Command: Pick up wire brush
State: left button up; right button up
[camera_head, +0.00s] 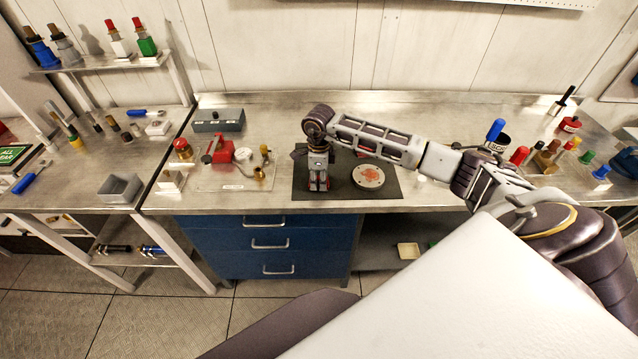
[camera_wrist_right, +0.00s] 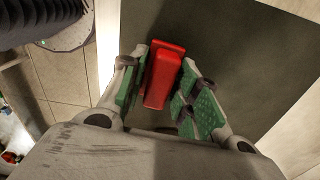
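My right gripper (camera_head: 318,187) points down over the dark mat (camera_head: 385,190) on the middle workbench. In the right wrist view, its green-padded fingers (camera_wrist_right: 165,60) stand apart on either side of a red block-like thing (camera_wrist_right: 164,78). The fingertips are close to its sides, and I cannot tell if they touch it. Only its red part shows, so I cannot confirm that it is the wire brush. A blue-handled tool (camera_head: 145,113) lies on the left bench; its type is too small to tell. My left gripper is not in view.
A round disc (camera_head: 368,177) with a red mark lies right of the gripper on the mat. A red device (camera_head: 222,152) and a grey box (camera_head: 218,121) stand to the left. A dark cup with a blue-handled item (camera_head: 496,139) and several coloured tools stand to the right.

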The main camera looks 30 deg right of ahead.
jog(key=c, duration=0.3)
jog(key=shift+c, duration=0.2)
jog(key=shift+r+b, duration=1)
jog(key=shift+r, duration=4)
